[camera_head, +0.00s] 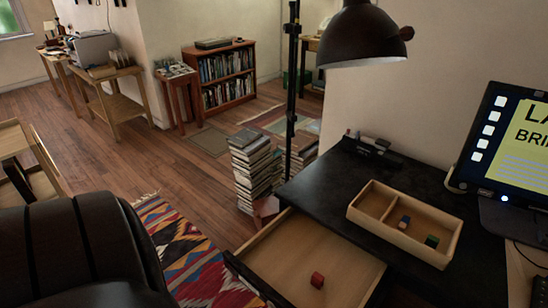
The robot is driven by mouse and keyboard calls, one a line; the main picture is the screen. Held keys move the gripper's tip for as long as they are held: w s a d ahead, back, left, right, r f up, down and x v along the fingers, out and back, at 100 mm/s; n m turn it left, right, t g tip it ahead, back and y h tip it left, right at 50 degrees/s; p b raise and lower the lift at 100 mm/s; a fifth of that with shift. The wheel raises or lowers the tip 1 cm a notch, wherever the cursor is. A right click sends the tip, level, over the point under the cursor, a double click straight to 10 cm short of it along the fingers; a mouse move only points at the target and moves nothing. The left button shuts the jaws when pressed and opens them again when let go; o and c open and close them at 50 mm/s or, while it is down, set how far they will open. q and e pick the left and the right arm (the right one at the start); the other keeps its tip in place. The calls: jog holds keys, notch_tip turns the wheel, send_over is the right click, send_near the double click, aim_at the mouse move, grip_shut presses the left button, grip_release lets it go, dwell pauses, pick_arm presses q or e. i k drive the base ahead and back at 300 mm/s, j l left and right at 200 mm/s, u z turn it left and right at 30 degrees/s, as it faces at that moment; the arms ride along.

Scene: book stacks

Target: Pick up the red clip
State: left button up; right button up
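A small red block-like piece (317,280), which looks like the red clip, lies on the bare floor of an open wooden drawer (300,250). The drawer sticks out from the black desk (330,185) at the lower middle. Its shape is too small to make out in detail. A wooden tray (378,226) with a divider stands on the desk. In its right compartment lie a small reddish and blue piece (404,222) and a small green and dark piece (432,241). Neither of my grippers is in view.
A dark lamp (362,35) hangs over the desk. A monitor (510,145) stands at the right. Book stacks (256,170) rise behind the drawer. A dark leather chair (75,245) fills the lower left, beside a patterned rug (195,255). The wooden floor behind is open.

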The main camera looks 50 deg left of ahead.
aim_at(317, 280)
jog(key=i+j+u, duration=0.1)
jog(key=j+u, duration=0.25)
jog(key=i+j+u, duration=0.1)
jog(key=j+u, duration=0.15)
jog(key=u, duration=0.15)
